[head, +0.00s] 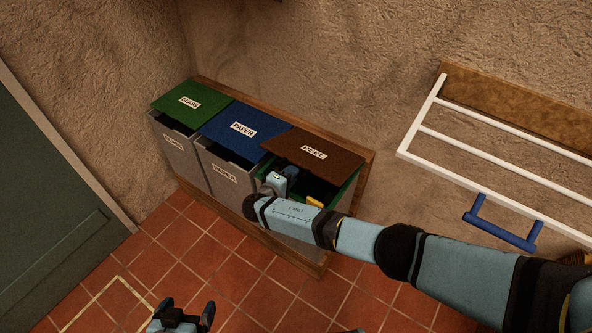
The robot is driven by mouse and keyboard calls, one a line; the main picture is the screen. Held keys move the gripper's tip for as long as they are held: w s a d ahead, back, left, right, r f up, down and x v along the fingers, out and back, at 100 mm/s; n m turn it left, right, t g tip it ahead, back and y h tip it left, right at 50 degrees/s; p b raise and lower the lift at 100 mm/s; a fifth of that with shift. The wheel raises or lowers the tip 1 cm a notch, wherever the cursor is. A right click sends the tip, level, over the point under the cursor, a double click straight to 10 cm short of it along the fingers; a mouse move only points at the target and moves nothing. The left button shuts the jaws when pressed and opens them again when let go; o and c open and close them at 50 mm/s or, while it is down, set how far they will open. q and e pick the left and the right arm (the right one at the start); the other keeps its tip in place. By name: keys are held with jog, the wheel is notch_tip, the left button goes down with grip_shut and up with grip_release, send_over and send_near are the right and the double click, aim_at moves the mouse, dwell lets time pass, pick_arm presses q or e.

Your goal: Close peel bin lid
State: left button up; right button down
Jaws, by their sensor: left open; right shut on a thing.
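The peel bin (334,196) is the rightmost of three bins, with a green inner rim. Its brown lid (325,156), labelled PEEL, is raised at the front, leaving an open gap. A small yellow thing (314,202) shows at the opening; I cannot tell what it is. My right gripper (286,173) is at the lid's front edge, shut on it; the fingertips are partly hidden. My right forearm crosses in front of the bin and hides much of its front. My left gripper (187,314) is open and empty above the floor at the bottom edge, away from the bins.
The glass bin (180,152) with a green lid and the paper bin (225,174) with a blue lid stand to the left. A wooden surround (365,165) borders the bins. A white rack (480,186) with a blue handle (502,222) is at right. Tiled floor in front is clear.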

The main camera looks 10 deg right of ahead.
pick_arm(q)
jog(key=shift+w+d+f+b, duration=0.15)
jog(key=shift+f+b, duration=0.75)
jog(key=shift+b, duration=0.45)
jog(key=shift+w+d+f+b, duration=0.15)
jog(key=shift+f+b, duration=0.75)
jog(key=shift+b, duration=0.45)
pick_arm(e)
notch_tip(320, 180, down, 8)
jog(key=s+a, duration=0.1)
jog(key=shift+s+a+r, duration=0.15)
jog(key=shift+s+a, duration=0.05)
jog(key=c, duration=1.1)
grip_release()
jog(key=shift+a, duration=0.1)
pick_arm(q)
jog(key=shift+s+r+p, duration=0.1)
jog(key=shift+r+p, duration=0.05)
jog(key=shift+p, duration=0.3)
pick_arm(e)
jog(key=v, duration=1.3)
jog(key=shift+s+a+r, duration=0.2)
jog(key=shift+s, duration=0.05)
